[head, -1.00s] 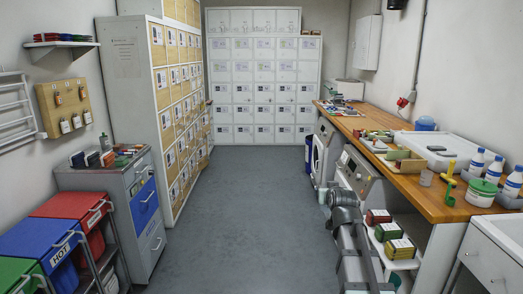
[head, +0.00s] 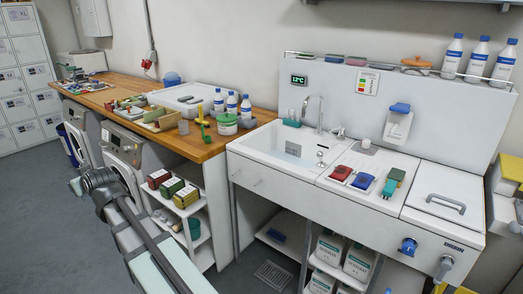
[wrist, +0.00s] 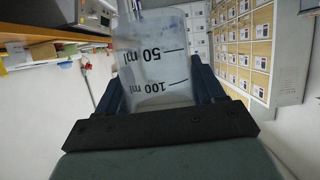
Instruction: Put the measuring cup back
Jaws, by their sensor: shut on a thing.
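The measuring cup (wrist: 157,80) is clear, with black 50 ml and 100 ml marks, and fills the middle of the wrist view. My gripper (wrist: 160,72) is shut on it, with a dark blue finger on each side. In the head view my arm shows at the lower left, but I cannot make out the gripper or the held cup.
A sink unit (head: 265,152) stands right of the worktop, with red, blue and green items on its drainer. A narrow shelf (head: 340,60) above holds several bottles and lids. Floor at left is clear.

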